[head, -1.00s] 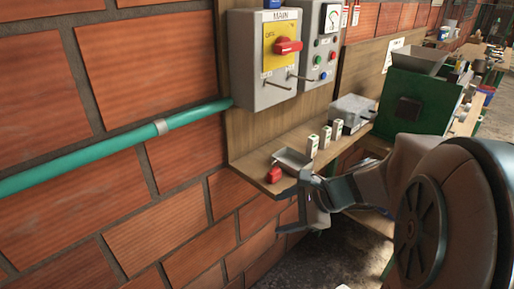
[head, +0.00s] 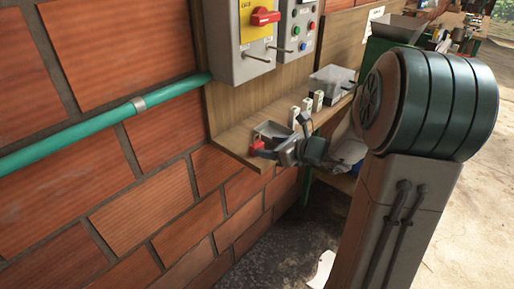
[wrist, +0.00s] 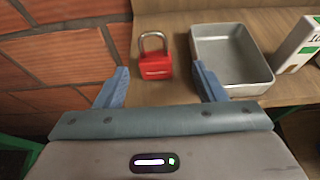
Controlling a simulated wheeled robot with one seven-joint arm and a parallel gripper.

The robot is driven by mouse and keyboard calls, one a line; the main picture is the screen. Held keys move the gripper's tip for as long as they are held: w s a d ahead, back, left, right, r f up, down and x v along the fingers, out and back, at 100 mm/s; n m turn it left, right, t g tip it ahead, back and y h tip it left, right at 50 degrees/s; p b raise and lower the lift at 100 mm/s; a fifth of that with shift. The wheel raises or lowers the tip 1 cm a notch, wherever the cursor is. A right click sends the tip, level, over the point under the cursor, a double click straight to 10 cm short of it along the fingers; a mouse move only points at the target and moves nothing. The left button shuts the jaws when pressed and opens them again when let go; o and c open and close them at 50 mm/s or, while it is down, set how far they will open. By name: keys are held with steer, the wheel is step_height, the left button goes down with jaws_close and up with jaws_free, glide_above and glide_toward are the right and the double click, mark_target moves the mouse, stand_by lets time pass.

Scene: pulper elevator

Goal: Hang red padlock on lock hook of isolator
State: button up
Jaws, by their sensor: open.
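The red padlock (wrist: 155,66) lies on the wooden shelf with its steel shackle pointing away from me. It also shows in the head view (head: 257,146), at the shelf's left end. My gripper (wrist: 158,82) is open, its blue fingers apart on either side of the padlock's near end, with nothing held. In the head view my gripper (head: 279,147) is at the shelf's front edge, close to the padlock. The isolator (head: 252,40) is the grey box with a yellow plate and red handle on the board above. A metal rod (head: 257,57) sticks out below the handle.
A metal tray (wrist: 232,55) stands just right of the padlock, close to my right finger. White-and-green boxes (wrist: 301,45) stand further right. The brick wall (wrist: 60,60) is on the left. A grey control box (head: 297,28) is beside the isolator.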

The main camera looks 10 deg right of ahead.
mark_target(259, 145)
steer(key=shift+a+p+x, duration=0.25)
steer(key=shift+p+x, duration=0.1)
steer(key=shift+x, duration=2.4)
steer(key=shift+s+r, duration=0.15)
steer(key=shift+r, duration=0.05)
steer(key=c, duration=1.1)
